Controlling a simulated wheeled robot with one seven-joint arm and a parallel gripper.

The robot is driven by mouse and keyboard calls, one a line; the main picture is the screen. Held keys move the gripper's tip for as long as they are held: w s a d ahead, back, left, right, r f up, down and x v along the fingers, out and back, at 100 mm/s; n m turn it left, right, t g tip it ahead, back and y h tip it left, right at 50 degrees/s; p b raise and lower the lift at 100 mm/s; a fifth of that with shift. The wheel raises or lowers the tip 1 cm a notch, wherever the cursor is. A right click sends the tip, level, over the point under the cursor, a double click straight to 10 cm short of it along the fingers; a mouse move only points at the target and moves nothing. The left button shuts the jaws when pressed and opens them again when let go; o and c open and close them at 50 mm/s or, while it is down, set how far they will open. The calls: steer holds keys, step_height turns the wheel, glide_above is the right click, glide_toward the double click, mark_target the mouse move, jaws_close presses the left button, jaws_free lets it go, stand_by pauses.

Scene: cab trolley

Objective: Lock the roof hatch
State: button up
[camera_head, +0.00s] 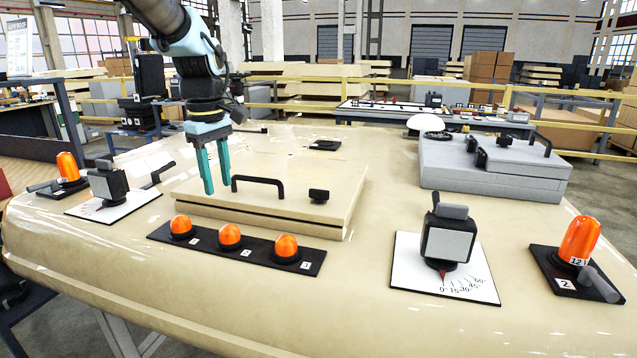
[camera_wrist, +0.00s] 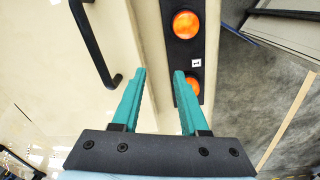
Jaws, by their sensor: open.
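The roof hatch (camera_head: 280,206) is a flat beige panel in the middle of the roof, with a dark seam along its front edge. It lies flat, and I cannot tell if it is fully seated. A black bar handle (camera_head: 258,181) stands on it; it also shows at the upper left of the wrist view (camera_wrist: 95,45). A small black latch or knob (camera_head: 319,195) sits right of the handle; its setting is unclear. My gripper (camera_head: 217,187) is open and empty, fingers pointing down above the hatch's left part, left of the handle. The wrist view shows its teal fingers (camera_wrist: 160,73) apart.
Several orange lamps stand on a black strip (camera_head: 237,250) before the hatch. A grey hatch box (camera_head: 495,165) is at the right. Dial-plate devices stand left (camera_head: 108,185) and right (camera_head: 447,240). Orange beacons are at far left (camera_head: 68,166) and far right (camera_head: 579,240).

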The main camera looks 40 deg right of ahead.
steer(key=s+d+r+n, duration=0.1)
steer(key=s+d+r, duration=0.3)
steer(key=d, duration=0.4)
steer(key=n+p, duration=0.2)
glide_toward(319, 190)
steer(key=f+p, duration=0.1)
steer(key=f, duration=0.3)
steer(key=f+p, duration=0.1)
steer(key=f, duration=0.4)
steer(key=shift+w+d, duration=0.2)
jaws_close()
